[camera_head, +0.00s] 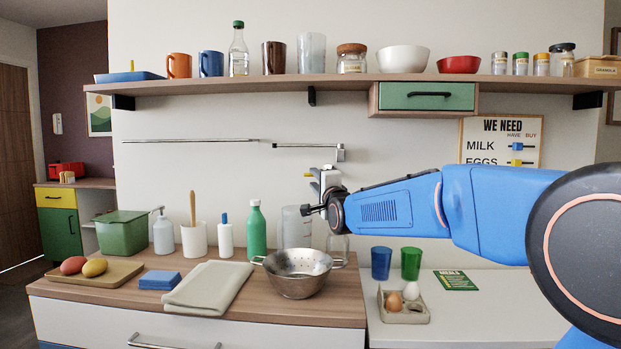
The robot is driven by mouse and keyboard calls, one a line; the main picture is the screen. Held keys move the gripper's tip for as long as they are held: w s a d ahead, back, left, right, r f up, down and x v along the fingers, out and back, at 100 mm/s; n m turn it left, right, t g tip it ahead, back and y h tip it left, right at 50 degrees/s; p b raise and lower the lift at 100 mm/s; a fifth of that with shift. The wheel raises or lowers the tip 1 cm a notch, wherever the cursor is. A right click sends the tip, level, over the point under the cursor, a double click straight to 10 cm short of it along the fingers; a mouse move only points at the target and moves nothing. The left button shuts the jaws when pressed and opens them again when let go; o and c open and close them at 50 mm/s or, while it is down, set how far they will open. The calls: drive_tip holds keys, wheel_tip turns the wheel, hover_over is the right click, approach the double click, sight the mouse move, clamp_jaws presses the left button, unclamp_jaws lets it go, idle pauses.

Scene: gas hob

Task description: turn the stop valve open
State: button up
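A thin grey pipe or rail (190,141) runs along the wall below the shelf. To its right is a thicker grey bar (300,146) with a small block (340,153) at its right end. I cannot tell for certain whether this is the stop valve and its handle; no other clear valve shows. My gripper (317,184) is at the end of my blue arm, in front of the wall, a little below the bar and block. It is small and seen partly against my wrist, so its fingers are unclear. I see nothing held in it.
A wooden shelf (220,88) with jars, cups and bowls runs above. Below stand a colander (297,272), a clear container (291,228), a green bottle (257,230) and blue and green cups (381,263). An egg tray (403,308) is on the right counter.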

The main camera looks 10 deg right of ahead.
sight(311, 175)
drive_tip(key=shift+x, duration=2.45)
drive_tip(key=shift+c, duration=0.4)
clamp_jaws()
